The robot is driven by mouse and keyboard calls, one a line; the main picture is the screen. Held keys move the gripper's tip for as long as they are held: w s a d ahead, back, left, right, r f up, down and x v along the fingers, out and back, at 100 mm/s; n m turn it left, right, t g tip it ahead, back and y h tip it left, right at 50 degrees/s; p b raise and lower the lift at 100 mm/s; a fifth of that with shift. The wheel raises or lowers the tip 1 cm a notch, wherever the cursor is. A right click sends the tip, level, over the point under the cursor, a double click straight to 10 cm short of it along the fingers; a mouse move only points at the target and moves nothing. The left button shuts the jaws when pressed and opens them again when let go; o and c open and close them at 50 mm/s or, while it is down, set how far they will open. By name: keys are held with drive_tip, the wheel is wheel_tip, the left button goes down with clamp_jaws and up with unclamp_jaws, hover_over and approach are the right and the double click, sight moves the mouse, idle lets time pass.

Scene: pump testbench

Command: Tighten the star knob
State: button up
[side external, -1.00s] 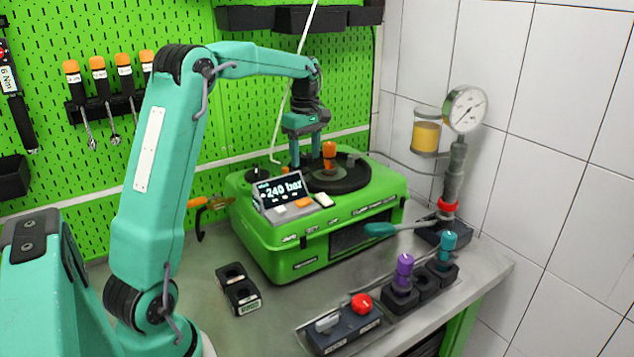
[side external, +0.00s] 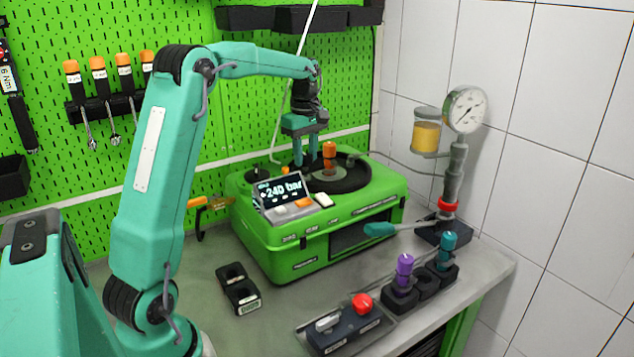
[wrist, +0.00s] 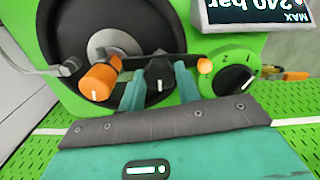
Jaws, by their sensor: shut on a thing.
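The star knob (wrist: 160,74) is black with a pale mark on top, and it sits between the two fingers of my gripper (wrist: 160,88) in the wrist view. The fingers are shut on it from both sides. In the side view my gripper (side external: 305,158) points down over the top of the green pump bench (side external: 300,262), behind the display. The knob cannot be made out clearly there, hidden by the fingers and the display.
The display (side external: 284,190) reads 240 bar. An orange-capped part (side external: 329,151) stands upright close by on the round black plate (side external: 350,179). Another black knob (wrist: 235,79) lies right of my fingers in the wrist view. A gauge (side external: 466,109) stands at right.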

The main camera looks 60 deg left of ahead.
drive_tip(key=m, duration=0.6)
drive_tip(key=shift+r, duration=0.1)
drive_tip(key=m, duration=1.7)
idle(0.5)
drive_tip(key=o, duration=1)
